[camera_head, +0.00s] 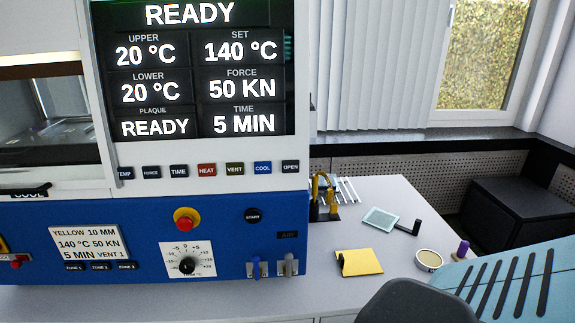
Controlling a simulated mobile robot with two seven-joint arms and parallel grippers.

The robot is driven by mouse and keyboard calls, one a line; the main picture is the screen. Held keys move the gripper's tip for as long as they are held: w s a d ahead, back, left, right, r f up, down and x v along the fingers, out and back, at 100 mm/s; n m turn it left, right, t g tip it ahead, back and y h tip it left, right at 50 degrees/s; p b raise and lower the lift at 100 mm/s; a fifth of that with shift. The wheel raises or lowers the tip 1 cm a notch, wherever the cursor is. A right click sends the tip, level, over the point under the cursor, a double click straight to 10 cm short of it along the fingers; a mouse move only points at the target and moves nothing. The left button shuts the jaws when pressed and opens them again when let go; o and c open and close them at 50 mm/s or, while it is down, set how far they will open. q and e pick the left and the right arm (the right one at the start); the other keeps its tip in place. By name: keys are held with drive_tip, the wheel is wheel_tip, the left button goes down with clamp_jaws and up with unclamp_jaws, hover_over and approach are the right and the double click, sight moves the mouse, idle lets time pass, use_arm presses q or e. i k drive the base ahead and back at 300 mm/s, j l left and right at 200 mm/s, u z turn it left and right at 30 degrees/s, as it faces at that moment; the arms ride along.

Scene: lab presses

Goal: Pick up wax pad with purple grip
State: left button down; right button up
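A round beige pad with a pale rim (429,259) lies on the light grey bench to the right of the press. A short upright purple grip (462,249) shows just right of it. I cannot tell whether the two are joined. The lower part of the purple grip is partly hidden behind a light blue slotted shape at the lower right. Neither of my grippers shows in the head view, so nothing is seen touching the pad or the grip.
A yellow square piece with a dark grip (362,263) and a pale teal plate with a black handle (381,220) lie on the bench (330,237). The blue and white press (150,220) fills the left. A dark box (520,210) stands behind at right.

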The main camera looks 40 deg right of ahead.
sight(459, 256)
drive_tip(key=z, duration=2.65)
